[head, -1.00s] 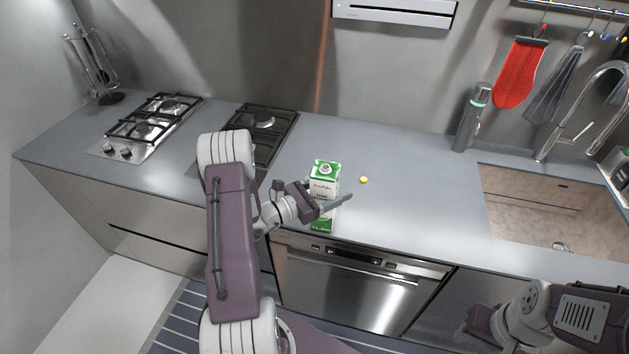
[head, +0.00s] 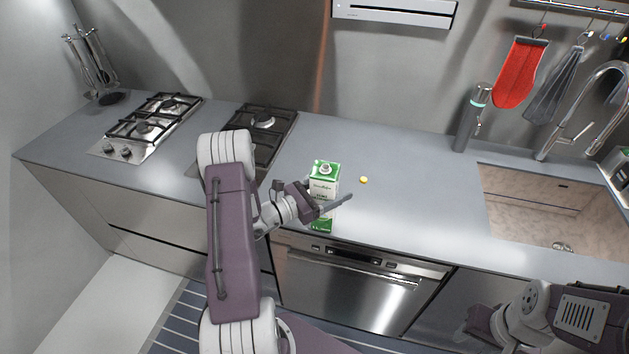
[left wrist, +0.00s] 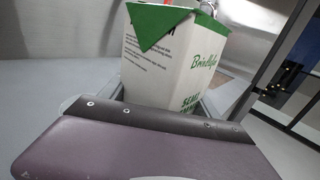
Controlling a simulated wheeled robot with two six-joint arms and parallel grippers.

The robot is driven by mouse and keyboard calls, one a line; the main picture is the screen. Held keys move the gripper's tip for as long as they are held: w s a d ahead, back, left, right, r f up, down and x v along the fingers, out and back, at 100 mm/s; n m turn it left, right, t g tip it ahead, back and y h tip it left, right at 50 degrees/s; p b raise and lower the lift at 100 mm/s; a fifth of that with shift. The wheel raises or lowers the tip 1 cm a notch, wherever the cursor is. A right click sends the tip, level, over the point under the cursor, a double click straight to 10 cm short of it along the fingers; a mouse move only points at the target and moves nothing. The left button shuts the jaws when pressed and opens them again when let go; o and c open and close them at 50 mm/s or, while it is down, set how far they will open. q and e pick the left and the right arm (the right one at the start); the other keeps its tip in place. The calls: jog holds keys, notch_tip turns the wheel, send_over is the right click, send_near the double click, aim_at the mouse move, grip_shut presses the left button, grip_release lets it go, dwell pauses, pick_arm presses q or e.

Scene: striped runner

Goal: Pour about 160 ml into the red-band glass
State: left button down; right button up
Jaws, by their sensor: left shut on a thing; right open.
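A white and green carton (head: 323,187) is upright near the counter's front edge in the head view. I cannot tell whether its base touches the counter. My left gripper (head: 326,204) is shut on the carton around its middle, and its fingers hide part of the front. The carton (left wrist: 172,62) also fills the middle of the left wrist view, behind the gripper body. My right gripper (head: 477,322) is open at the lower right, low in front of the counter and away from the carton. No red-band glass is visible in either view.
A small yellow disc (head: 363,180) lies on the counter right of the carton. Two hobs (head: 150,124) are on the left. A grey bottle (head: 471,120) with a teal band stands beside the sink (head: 540,205).

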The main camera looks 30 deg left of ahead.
aim_at(337, 167)
dwell(0.7)
pick_arm(q)
notch_tip(337, 167, up, 7)
jog(key=p, duration=0.5)
jog(key=shift+r+p, duration=0.2)
jog(key=shift+p, duration=0.2)
jog(key=shift+f, duration=0.2)
jog(key=shift+a, duration=0.1)
